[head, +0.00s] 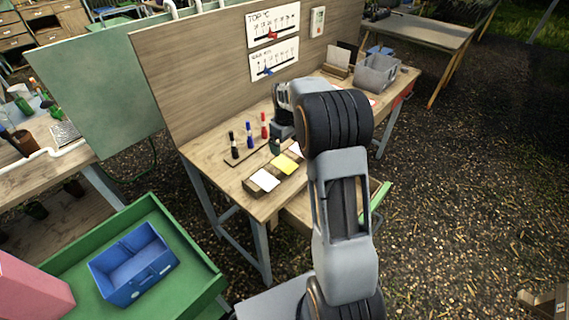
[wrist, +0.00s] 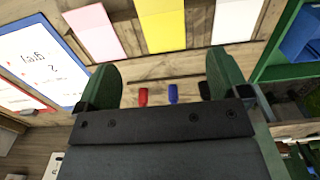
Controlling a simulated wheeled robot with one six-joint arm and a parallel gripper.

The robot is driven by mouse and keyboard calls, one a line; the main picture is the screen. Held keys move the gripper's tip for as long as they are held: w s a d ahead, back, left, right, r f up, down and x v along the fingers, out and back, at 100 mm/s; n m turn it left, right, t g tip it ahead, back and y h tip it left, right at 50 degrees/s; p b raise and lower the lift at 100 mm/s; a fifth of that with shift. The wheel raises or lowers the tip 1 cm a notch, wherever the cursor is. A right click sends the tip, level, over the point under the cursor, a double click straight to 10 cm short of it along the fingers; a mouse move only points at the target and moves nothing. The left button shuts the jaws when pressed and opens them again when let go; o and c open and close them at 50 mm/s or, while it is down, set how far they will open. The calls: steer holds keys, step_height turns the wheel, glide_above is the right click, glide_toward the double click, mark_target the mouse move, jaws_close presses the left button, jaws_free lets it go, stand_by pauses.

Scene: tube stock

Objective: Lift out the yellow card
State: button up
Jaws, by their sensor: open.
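The yellow card (head: 286,164) stands in the wooden card holder (head: 251,189) near the table's front edge, between a white card (head: 264,180) and a pink card that shows in the wrist view (wrist: 94,30). In the wrist view the yellow card (wrist: 162,26) is at the top centre, beyond my fingertips, with the white card (wrist: 236,20) to its right. My gripper (wrist: 163,76) is open and empty, its green fingers wide apart and clear of the cards. In the head view my arm hides most of the gripper; one green finger shows just behind the holder.
Black, blue and red markers (head: 249,135) stand in a wooden strip behind the holder. A tall wooden panel (head: 200,70) with posted charts backs the table. A grey bin (head: 377,72) stands at the far right. A blue box (head: 133,264) sits in a green tray at lower left.

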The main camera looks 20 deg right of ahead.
mark_target(284, 164)
steer(key=shift+a+f+p, duration=0.15)
steer(key=shift+f+p, duration=0.3)
steer(key=shift+f, duration=1.6)
steer(key=shift+a+f+p, duration=0.1)
steer(key=shift+f+p, duration=0.35)
steer(key=shift+f, duration=1.55)
steer(key=c, duration=1)
steer(key=shift+r, duration=0.1)
